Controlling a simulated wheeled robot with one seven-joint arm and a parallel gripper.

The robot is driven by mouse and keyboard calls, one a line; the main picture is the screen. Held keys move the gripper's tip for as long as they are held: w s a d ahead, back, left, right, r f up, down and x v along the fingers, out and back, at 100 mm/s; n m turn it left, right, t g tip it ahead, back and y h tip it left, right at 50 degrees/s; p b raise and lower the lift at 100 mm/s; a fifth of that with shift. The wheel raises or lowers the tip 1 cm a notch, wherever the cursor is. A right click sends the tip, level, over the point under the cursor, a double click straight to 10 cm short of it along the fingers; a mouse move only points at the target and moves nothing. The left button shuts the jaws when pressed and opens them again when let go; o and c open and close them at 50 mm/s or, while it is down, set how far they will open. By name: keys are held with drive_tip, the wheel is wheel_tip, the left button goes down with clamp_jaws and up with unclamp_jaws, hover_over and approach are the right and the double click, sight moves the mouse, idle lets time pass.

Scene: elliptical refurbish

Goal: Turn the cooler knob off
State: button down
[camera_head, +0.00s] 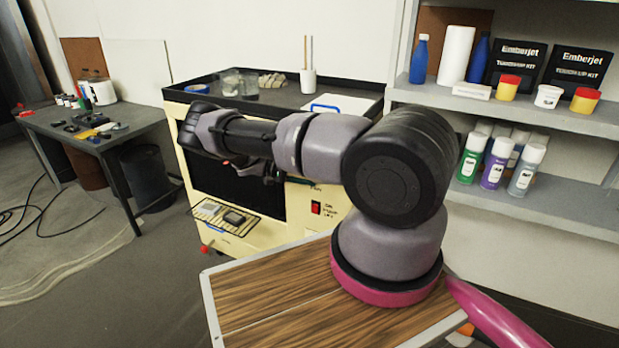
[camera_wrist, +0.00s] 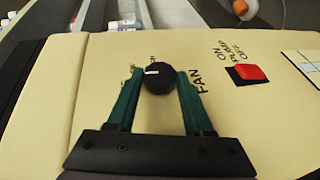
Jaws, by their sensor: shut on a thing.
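In the wrist view, a round black knob (camera_wrist: 158,78) with a white pointer mark sits on a cream panel (camera_wrist: 70,110). The mark points left in that view. The lettering "FAN" stands just right of the knob, and smaller lettering around it is partly hidden by the fingers. My gripper (camera_wrist: 158,82) has its two teal fingers closed on opposite sides of the knob.
A red pump switch (camera_wrist: 250,72) marked ON and OFF sits right of the knob; it shows in the head view too (camera_head: 316,208). Shelves (camera_head: 560,117) with bottles and cans stand at right, a tool table (camera_head: 100,135) at left.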

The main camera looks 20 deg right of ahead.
drive_tip(key=shift+f, duration=0.1)
idle(0.6)
drive_tip(key=shift+c, duration=1.5)
unclamp_jaws()
drive_tip(key=v, duration=1)
drive_tip(key=shift+w+a, duration=0.15)
drive_tip(key=shift+a, duration=0.2)
drive_tip(key=shift+f, duration=0.15)
